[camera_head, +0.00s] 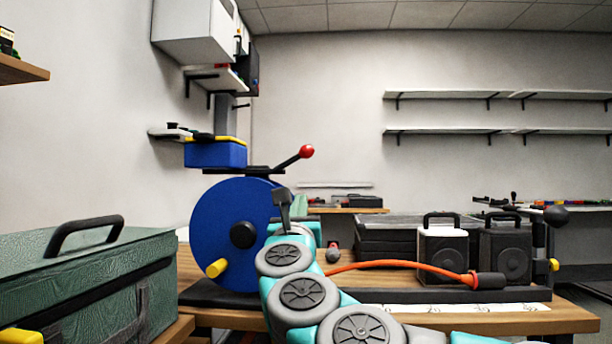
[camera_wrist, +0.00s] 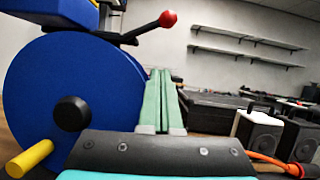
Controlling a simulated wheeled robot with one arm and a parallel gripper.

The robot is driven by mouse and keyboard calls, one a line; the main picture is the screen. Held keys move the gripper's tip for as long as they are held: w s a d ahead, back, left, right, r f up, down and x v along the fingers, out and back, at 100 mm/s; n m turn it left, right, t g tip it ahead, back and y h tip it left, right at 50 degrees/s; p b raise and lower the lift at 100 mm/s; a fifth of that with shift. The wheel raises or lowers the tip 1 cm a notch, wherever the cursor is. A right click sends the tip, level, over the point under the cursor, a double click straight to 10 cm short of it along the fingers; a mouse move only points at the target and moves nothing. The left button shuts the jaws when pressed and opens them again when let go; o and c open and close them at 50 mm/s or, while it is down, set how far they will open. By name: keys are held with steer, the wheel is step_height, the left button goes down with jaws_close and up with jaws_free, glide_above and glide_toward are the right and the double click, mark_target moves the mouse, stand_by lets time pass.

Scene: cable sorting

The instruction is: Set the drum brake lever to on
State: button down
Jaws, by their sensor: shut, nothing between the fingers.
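A blue cable drum (camera_head: 222,215) stands on the table, with a black hub and a yellow crank handle (camera_head: 217,268). Above it is the black brake lever (camera_head: 289,162), tilted up to the right and ending in a red knob (camera_head: 306,151). In the wrist view the red knob (camera_wrist: 168,18) shows at the top, beyond the fingertips. My gripper (camera_wrist: 160,74) is shut and empty, its pale green fingers together beside the drum's right rim. In the head view my gripper (camera_head: 301,203) is partly hidden behind my wrist, below the knob. The fingers look apart from the lever. I see no on marking.
An orange cable (camera_head: 400,264) runs right to a black-ended connector. Two speaker-like boxes (camera_head: 442,252) stand on the table's right. A green case (camera_head: 90,280) is at front left. A blue box (camera_head: 215,155) sits above the drum. Space right of the knob looks clear.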

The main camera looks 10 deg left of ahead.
mark_target(292, 160)
steer(key=w+r+m+p, duration=0.1)
steer(key=w+r+p, duration=0.1)
steer(key=w+r, duration=0.5)
steer(key=shift+w+a+h, duration=0.25)
steer(key=shift+w+h, duration=0.15)
steer(key=shift+w, duration=0.65)
steer(key=shift+r+p, duration=0.15)
steer(key=shift+p, duration=0.2)
steer(key=shift+r+n+y, duration=0.15)
steer(key=shift+n+y, duration=0.25)
steer(key=shift+n, duration=0.2)
